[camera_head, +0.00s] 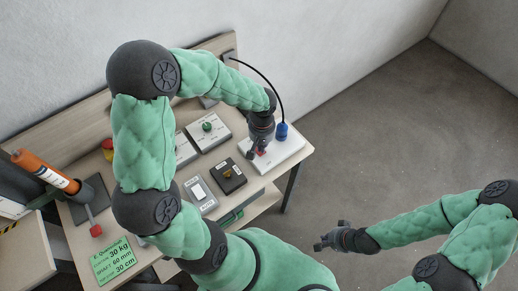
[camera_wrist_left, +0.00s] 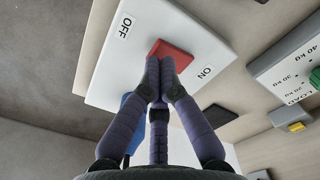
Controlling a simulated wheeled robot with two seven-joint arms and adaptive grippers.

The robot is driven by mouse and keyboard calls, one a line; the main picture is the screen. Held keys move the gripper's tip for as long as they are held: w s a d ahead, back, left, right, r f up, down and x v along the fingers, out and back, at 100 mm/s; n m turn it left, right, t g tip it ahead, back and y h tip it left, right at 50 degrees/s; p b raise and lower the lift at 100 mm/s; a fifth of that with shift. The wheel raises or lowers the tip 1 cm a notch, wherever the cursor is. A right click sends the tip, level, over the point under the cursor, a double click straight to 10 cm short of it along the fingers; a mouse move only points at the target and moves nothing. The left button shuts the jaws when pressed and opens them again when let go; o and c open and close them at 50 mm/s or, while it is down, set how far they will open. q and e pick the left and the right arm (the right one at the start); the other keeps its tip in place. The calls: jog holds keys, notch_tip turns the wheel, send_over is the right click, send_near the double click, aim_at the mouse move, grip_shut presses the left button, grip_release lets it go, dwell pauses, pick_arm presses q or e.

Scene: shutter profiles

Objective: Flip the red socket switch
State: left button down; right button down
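The red socket switch (camera_wrist_left: 172,52) is a red rocker on a white socket box (camera_wrist_left: 190,25), between the labels OFF and ON. In the head view the white box (camera_head: 290,148) lies at the right end of the bench, with a blue plug (camera_head: 282,131) in it. My left gripper (camera_head: 255,150) is over the box at the switch. In the left wrist view its fingers (camera_wrist_left: 159,88) are together and empty, with the tips overlapping the rocker's lower edge. I cannot tell whether they touch it. My right gripper (camera_head: 322,243) hangs over the floor, away from the bench.
A black box with a yellow knob (camera_head: 228,174), a grey switch panel (camera_head: 199,193) and a panel with a green knob (camera_head: 208,128) are left of the socket box. Open floor (camera_head: 400,130) lies to the right.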

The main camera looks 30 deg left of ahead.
pick_arm(q)
jog(key=shift+f+b, duration=0.85)
jog(key=shift+f, duration=0.1)
dwell(0.5)
jog(key=shift+r, duration=0.15)
jog(key=shift+r+p, duration=2.4)
jog(key=shift+r, duration=1.05)
jog(key=shift+f, duration=0.1)
